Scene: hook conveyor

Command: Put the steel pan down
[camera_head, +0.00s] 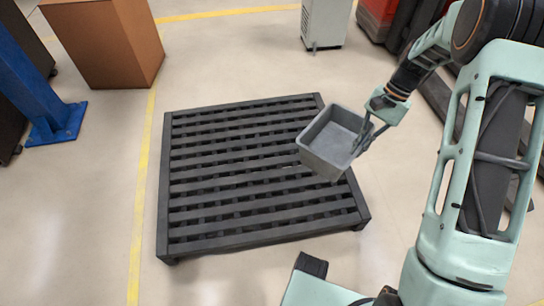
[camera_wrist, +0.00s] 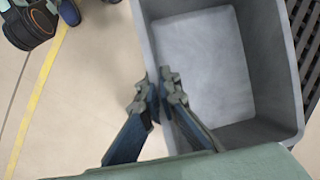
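The steel pan (camera_head: 331,143) is a grey, empty, open-topped square pan with sloping walls. In the head view it is at the right part of the dark slatted pallet (camera_head: 255,234), held up by one side and slightly tilted. I cannot tell for sure how far its bottom is above the slats. My gripper (camera_head: 364,141) is shut on the pan's right-hand wall. In the wrist view the fingers of my gripper (camera_wrist: 162,88) pinch the left wall of the pan (camera_wrist: 205,65), one finger on each side of it.
A brown box (camera_head: 105,45) stands at the upper left, by a blue post (camera_head: 40,85) with a floor plate. A white cabinet (camera_head: 325,22) is behind the pallet. Yellow lines mark the floor (camera_head: 140,205). The pallet's left and middle slats are bare.

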